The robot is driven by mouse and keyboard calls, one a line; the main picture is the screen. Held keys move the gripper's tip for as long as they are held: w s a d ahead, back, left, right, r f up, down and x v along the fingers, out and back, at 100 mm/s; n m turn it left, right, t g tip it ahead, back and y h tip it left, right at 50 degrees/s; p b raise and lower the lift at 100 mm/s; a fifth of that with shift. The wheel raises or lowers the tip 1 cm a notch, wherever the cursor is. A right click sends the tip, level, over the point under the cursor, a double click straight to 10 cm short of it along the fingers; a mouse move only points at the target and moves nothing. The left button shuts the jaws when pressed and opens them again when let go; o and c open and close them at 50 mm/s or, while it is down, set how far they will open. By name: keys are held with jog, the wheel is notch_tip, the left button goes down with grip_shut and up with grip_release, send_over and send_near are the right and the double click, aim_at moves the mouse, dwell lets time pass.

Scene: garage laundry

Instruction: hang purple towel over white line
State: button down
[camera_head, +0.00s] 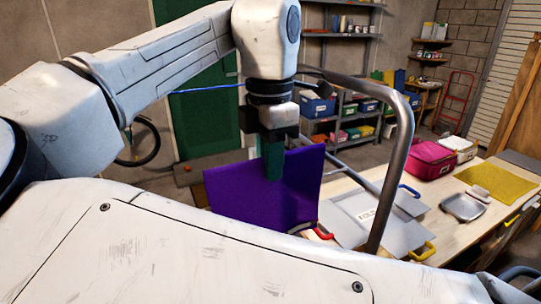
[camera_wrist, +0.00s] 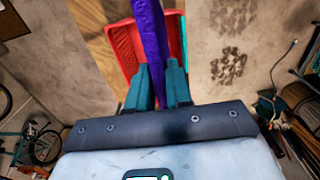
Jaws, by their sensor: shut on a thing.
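My gripper (camera_head: 272,165) has teal fingers and is shut on the purple towel (camera_head: 235,190), pinching its upper part. The towel hangs below and to both sides of the fingers as a wide sheet in the head view. Its lower edge is hidden behind my own white body. In the wrist view, the towel (camera_wrist: 150,30) is a narrow purple strip running between the fingers (camera_wrist: 158,70). I cannot make out a white line in either view. A thin blue line (camera_head: 208,88) crosses behind my arm at the left.
A bent grey metal tube (camera_head: 399,150) rises just right of the towel. A wooden table (camera_head: 350,190) at the right holds a grey board (camera_head: 365,218), a pink bag (camera_head: 430,160) and a yellow mat (camera_head: 497,184). Shelves with bins (camera_head: 352,110) stand behind. A red object (camera_wrist: 122,48) lies below the fingers.

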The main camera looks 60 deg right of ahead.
aim_at(270, 190)
jog(key=shift+f+b, duration=1.3)
jog(key=shift+f, duration=1.65)
jog(key=c, duration=1)
grip_release()
jog(key=shift+o, duration=0.2)
notch_tip(270, 190, up, 11)
jog(key=shift+f+b, duration=0.1)
jog(key=shift+b, duration=0.6)
